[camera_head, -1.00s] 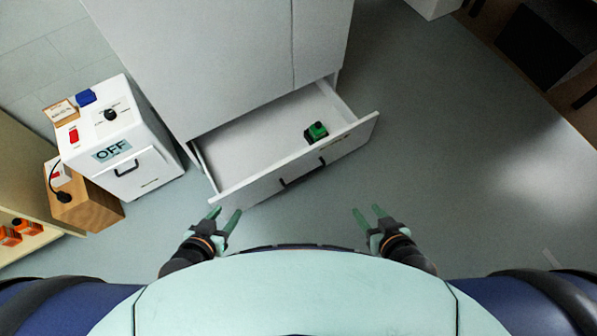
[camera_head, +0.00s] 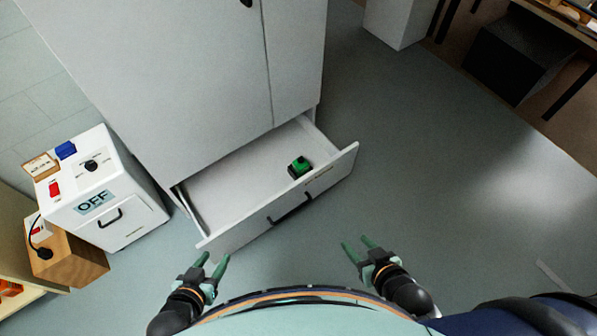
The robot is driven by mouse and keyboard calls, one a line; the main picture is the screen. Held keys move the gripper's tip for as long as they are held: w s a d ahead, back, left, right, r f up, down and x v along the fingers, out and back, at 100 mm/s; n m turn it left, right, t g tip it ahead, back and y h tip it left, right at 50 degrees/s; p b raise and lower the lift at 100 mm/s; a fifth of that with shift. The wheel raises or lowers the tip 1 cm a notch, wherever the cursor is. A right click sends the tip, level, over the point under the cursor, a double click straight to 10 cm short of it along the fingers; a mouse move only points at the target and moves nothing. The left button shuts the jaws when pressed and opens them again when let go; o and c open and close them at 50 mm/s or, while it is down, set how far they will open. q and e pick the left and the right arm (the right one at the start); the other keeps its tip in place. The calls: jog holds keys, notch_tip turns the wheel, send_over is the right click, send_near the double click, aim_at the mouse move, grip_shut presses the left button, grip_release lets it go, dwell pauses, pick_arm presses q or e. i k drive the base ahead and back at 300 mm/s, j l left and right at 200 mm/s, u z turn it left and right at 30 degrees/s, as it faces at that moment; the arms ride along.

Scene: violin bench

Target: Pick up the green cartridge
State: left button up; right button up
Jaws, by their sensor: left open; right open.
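The green cartridge (camera_head: 299,167), green with black parts, sits in the open bottom drawer (camera_head: 232,187) of a grey-white cabinet, near the drawer's front right. My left gripper (camera_head: 213,263) is open and empty, in front of the drawer's left end and apart from it. My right gripper (camera_head: 357,246) is open and empty, in front of the drawer and to the right, below the cartridge in the picture. Neither gripper touches the cartridge.
The cabinet (camera_head: 170,80) rises behind the drawer. A white box marked OFF (camera_head: 125,228) and a wooden box (camera_head: 75,262) stand at the left. A black box (camera_head: 515,58) is at the upper right. The floor (camera_head: 440,190) on the right is clear.

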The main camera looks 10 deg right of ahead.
aim_at(301, 166)
jog(key=u, duration=1.05)
jog(key=l+u, duration=0.2)
jog(key=u, duration=0.2)
jog(key=l+u, duration=0.5)
jog(key=u, duration=0.25)
jog(key=k+l+u, duration=0.1)
jog(key=l+u, duration=0.2)
jog(key=l, duration=0.15)
jog(key=k+l+u, duration=0.15)
jog(key=l+u, duration=0.2)
jog(key=k+l+u, duration=0.1)
jog(key=l, duration=0.35)
jog(key=k+l+u, duration=0.15)
jog(key=k+l, duration=0.2)
